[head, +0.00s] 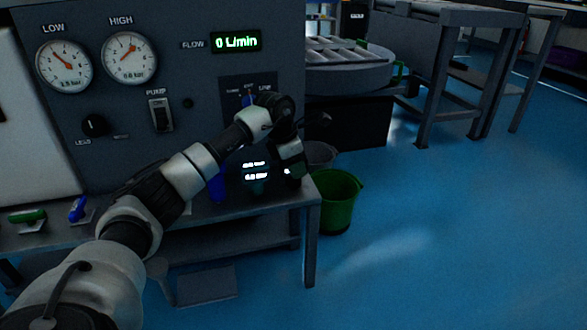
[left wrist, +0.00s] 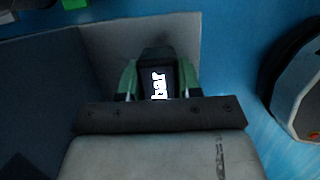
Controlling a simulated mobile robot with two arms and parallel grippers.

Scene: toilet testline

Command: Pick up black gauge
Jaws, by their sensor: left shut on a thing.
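The black gauge (left wrist: 157,82) is a small dark block with a lit display reading "bar" in the left wrist view. It sits between the green-tipped fingers of my left gripper (left wrist: 158,70), which is shut on it. In the head view, the gauge's lit digits (head: 256,171) show near the right end of the bench, beside my left gripper (head: 277,175). The dark gauge body is hard to make out there, and I cannot tell whether it touches the bench top. My right gripper is in neither view.
A grey panel (head: 75,125) with two round dials and a flow display rises behind my left arm. A blue object (head: 217,186) stands left of the gauge. Green (head: 27,216) and blue (head: 78,208) handles lie at left. A green bucket (head: 337,205) stands beyond the bench's right edge.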

